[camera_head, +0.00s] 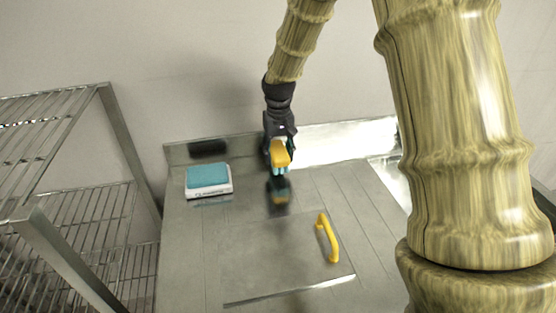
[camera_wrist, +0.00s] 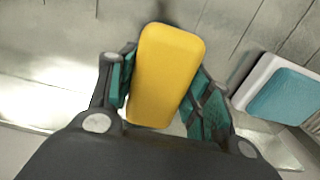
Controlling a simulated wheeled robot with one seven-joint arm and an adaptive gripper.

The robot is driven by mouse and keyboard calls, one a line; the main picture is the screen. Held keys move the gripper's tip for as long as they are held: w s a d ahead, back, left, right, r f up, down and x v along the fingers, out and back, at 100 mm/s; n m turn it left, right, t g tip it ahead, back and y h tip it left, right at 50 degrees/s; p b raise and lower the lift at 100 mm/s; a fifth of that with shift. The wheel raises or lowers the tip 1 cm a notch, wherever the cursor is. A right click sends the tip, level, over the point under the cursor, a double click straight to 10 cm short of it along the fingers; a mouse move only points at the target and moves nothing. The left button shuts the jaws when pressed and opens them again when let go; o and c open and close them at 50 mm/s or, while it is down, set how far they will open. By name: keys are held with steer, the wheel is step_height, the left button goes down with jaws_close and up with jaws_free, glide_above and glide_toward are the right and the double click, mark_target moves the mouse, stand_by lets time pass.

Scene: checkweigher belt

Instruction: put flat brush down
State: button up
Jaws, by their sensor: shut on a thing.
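The flat brush shows as a yellow block (camera_head: 280,157) in the head view, held upright against the far part of the steel worktop. My gripper (camera_head: 279,150) is shut on it. In the wrist view the yellow brush (camera_wrist: 165,75) sits between the teal pads of my gripper (camera_wrist: 163,92). Its underside is hidden there. In the head view teal parts show just below the yellow, and I cannot tell bristles from finger pads. A dark reflection lies on the steel beneath, with a small gap, so the brush seems held just above the surface.
A white scale with a teal top (camera_head: 208,177) stands left of my gripper; it also shows in the wrist view (camera_wrist: 287,95). A yellow handle (camera_head: 327,237) rises from a panel in the steel worktop (camera_head: 190,250). A wire rack (camera_head: 92,215) stands at left. Steel around the brush is clear.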

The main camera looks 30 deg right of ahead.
mark_target(278, 150)
steer(key=shift+f+p, duration=0.35)
steer(key=shift+f, duration=1.25)
steer(key=shift+f, duration=0.1)
steer(key=o, duration=1.1)
steer(key=shift+c, duration=0.2)
step_height(278, 150, up, 12)
steer(key=shift+r+b, duration=0.15)
steer(key=shift+b, duration=0.85)
